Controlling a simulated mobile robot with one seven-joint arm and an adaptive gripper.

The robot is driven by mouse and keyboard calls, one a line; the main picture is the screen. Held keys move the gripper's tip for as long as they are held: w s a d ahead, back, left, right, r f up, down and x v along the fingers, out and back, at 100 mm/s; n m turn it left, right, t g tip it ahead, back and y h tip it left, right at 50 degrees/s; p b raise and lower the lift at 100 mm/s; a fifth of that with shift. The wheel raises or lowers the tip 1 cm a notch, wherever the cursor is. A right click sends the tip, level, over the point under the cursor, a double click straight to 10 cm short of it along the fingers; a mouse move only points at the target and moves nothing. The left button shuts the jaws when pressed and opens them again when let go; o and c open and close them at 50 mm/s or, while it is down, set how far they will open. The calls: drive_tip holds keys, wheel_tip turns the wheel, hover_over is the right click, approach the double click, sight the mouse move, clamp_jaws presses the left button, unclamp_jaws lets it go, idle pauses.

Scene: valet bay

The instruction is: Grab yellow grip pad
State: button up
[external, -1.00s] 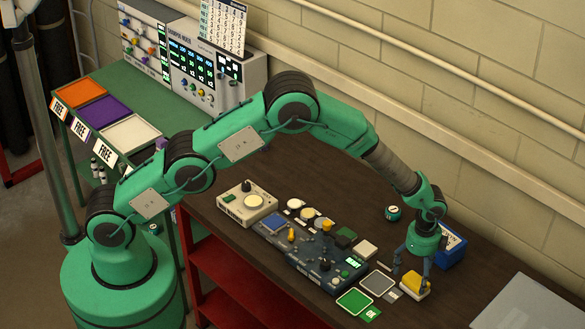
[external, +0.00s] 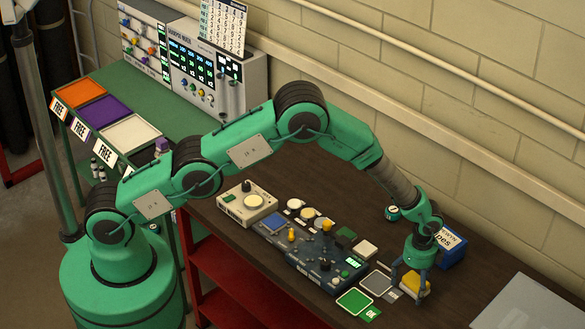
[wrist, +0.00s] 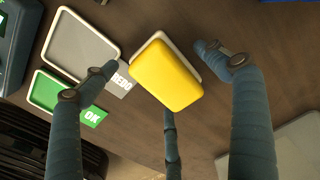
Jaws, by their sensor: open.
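The yellow grip pad (external: 413,283) lies on a small white base at the front right of the dark workbench. In the wrist view the yellow pad (wrist: 167,76) is large and central, with the white base's rim (wrist: 148,40) showing at its upper edge. My gripper (external: 411,286) is low over the pad, pointing down, and partly hides it in the external view. In the wrist view my gripper (wrist: 160,72) is open, its blue-grey fingers spread on the left and right of the pad with a third below it. I see no finger clearly pressing on the pad.
A grey tray (wrist: 80,42) marked REDO and a green tray (external: 355,301) marked OK lie left of the pad. The dark control panel (external: 300,252) is farther left. A blue box (external: 452,249) stands behind my gripper. A pale sheet (external: 525,305) lies to the right.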

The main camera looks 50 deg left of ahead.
sight(414, 282)
drive_tip(key=c, duration=1.2)
drive_tip(key=shift+r, duration=0.2)
drive_tip(key=shift+r, duration=0.8)
drive_tip(key=shift+r+b, duration=0.4)
drive_tip(key=shift+r, duration=0.5)
drive_tip(key=s+a, duration=0.3)
drive_tip(key=s, duration=0.1)
drive_tip(key=s+a+r+b, duration=0.1)
drive_tip(key=s+a, duration=0.2)
drive_tip(key=s, duration=0.1)
drive_tip(key=s+a, duration=0.3)
drive_tip(key=s, duration=0.2)
drive_tip(key=shift+a+r+b, duration=0.1)
drive_tip(key=shift+r+b, duration=0.05)
drive_tip(key=shift+b, duration=0.15)
drive_tip(key=shift+c, duration=0.3)
